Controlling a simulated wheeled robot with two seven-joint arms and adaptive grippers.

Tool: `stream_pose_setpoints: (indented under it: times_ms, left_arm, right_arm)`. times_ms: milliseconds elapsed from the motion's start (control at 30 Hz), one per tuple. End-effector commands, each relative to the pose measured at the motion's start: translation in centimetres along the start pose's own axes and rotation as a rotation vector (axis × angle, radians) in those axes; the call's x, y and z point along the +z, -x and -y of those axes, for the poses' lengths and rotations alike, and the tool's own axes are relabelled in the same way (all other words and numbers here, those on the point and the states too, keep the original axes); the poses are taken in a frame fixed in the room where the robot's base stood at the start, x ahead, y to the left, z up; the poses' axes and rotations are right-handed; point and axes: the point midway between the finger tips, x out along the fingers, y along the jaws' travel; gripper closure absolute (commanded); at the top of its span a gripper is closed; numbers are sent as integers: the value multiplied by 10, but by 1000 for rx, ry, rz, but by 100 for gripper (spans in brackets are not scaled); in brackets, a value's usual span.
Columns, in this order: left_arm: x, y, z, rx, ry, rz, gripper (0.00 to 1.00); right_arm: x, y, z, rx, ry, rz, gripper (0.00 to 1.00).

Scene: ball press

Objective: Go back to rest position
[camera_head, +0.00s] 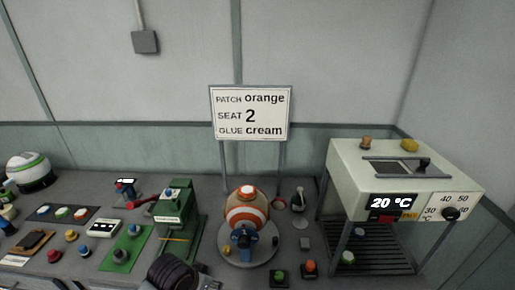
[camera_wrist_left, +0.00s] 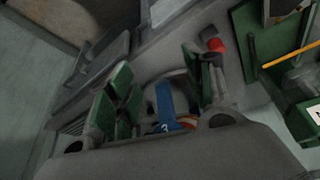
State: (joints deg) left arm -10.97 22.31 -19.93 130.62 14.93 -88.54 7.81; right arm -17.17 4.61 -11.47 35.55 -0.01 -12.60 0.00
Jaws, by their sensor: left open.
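My left gripper (camera_wrist_left: 162,88) shows in the left wrist view with its green-padded fingers apart. A blue piece marked 3 (camera_wrist_left: 165,104) appears between the fingers in that picture, with a bit of orange and white beside it; I cannot tell the distance, and no grip on it shows. In the head view a dark ribbed shape (camera_head: 173,272) is at the bottom edge, possibly part of my left arm. An orange-and-white striped ball (camera_head: 246,211) sits on a round grey plate (camera_head: 259,255), with a blue part (camera_head: 243,236) in front of it. My right gripper is not in view.
A sign (camera_head: 250,113) reads patch orange, seat 2, glue cream. A cream heater (camera_head: 400,175) showing 20 °C stands at the right above a slatted rack. A green press (camera_head: 176,212) stands left of the ball. Trays and several small coloured pieces crowd the left of the bench.

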Motion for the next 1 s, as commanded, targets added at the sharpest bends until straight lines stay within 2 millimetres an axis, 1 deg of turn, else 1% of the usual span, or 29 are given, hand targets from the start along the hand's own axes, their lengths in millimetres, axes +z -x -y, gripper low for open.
stream_pose_setpoints:
  times_ms: [333, 700, 1000]
  left_arm:
    - [20, 7, 0, -10, 47, 5, 48]
    - [66, 23, 13, -62, 142, 41, 48]
    - [89, 30, 22, -95, 183, 67, 48]
  right_arm:
    - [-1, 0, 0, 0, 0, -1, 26]
    - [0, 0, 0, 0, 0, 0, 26]
    - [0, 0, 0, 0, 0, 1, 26]
